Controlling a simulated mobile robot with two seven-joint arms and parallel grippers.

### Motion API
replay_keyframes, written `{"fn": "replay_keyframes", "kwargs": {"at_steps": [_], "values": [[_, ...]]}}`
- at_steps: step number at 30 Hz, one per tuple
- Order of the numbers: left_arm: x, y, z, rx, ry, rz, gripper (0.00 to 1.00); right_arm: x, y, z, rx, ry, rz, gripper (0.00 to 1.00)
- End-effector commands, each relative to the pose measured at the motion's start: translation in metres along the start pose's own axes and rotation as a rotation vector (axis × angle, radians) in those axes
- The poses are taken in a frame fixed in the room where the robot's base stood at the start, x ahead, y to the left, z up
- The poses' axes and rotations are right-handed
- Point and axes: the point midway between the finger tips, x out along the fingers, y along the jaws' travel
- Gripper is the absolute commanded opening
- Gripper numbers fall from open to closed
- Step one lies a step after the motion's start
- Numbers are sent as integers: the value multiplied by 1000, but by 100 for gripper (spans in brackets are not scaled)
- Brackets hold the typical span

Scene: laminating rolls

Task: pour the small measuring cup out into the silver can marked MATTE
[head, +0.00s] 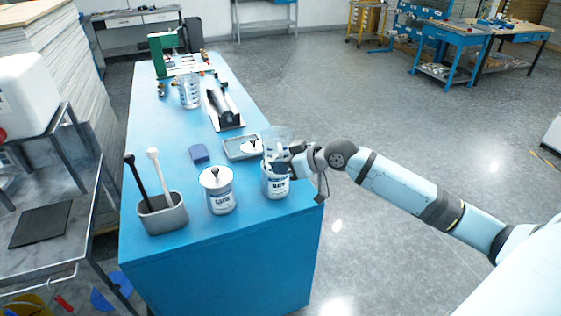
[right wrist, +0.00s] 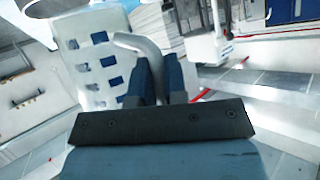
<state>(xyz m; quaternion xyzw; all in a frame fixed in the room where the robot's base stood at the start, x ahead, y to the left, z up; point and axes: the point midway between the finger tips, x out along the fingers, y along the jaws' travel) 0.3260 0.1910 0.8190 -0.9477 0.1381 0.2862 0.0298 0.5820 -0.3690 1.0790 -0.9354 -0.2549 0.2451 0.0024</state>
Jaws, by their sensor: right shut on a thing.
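My right gripper (head: 285,163) is shut on the clear small measuring cup (head: 277,136) at the near right corner of the blue table. In the right wrist view, the fingers (right wrist: 160,82) close around its curved grey handle (right wrist: 143,48). The cup is above an open silver can (head: 276,187), whose top is partly hidden by the gripper. I cannot tell the cup's tilt or whether anything flows. A second silver can (head: 219,194), with a white knobbed lid, stands to the left. The can labels are too small to read surely. My left gripper is not in view.
A grey tray (head: 230,153) holding a loose knobbed lid (head: 251,147) lies behind the cans. A grey holder (head: 164,218) with two upright handles stands at left.

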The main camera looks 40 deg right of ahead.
Motion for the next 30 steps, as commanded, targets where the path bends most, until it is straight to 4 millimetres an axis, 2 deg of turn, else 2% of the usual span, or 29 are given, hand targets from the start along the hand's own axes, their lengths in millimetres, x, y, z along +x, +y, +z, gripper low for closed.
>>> {"fn": "replay_keyframes", "kwargs": {"at_steps": [1, 15, 30], "values": [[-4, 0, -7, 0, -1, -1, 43, -4, -1, -7, 15, -11, -6, 0], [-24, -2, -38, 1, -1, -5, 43, -14, -6, -23, 264, -188, -108, 0], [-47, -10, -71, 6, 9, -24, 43, -13, 0, -31, 434, -310, -179, 0]]}}
